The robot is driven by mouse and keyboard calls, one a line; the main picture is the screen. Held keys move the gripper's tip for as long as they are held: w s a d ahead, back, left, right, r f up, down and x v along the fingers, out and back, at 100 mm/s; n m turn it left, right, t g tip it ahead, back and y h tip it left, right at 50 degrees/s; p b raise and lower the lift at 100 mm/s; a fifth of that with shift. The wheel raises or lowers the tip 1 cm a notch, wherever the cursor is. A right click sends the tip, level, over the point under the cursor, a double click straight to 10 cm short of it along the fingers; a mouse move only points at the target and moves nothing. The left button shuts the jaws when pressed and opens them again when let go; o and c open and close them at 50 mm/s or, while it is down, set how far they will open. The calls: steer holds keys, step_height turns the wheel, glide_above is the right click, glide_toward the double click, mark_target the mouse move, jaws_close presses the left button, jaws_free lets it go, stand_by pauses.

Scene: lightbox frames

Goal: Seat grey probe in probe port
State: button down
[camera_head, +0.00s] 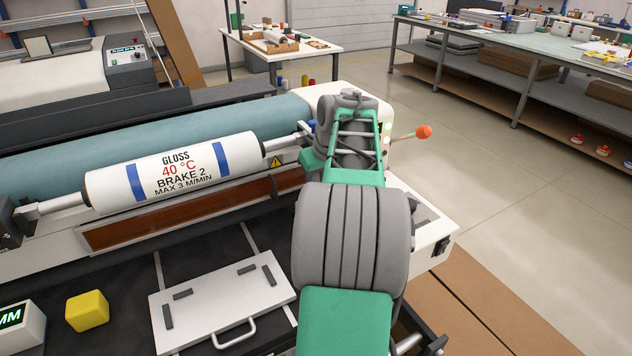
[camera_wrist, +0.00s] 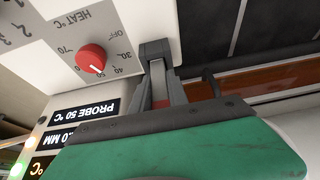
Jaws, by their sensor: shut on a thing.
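In the wrist view my gripper (camera_wrist: 157,75) reaches up beside the control panel, its two grey fingers close together. They are shut on a small grey piece, which I take to be the grey probe (camera_wrist: 155,48); its shape is mostly hidden by the fingers. I cannot make out the probe port. In the head view my green and grey arm covers the right end of the machine, and my gripper and the probe are hidden behind it. The panel's red heat knob (camera_wrist: 91,57) and the "PROBE 50 °C" label (camera_wrist: 84,110) are left of the fingers.
A white roller (camera_head: 172,172) reading "GLOSS 40 °C" lies along the machine, before a teal roller (camera_head: 60,143). A white plate with a handle (camera_head: 222,302) and a yellow block (camera_head: 87,311) lie in front. A red-ended lever (camera_head: 423,132) sticks out right of my arm.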

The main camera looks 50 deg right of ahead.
steer(key=shift+f, duration=0.15)
steer(key=c, duration=1.3)
jaws_free()
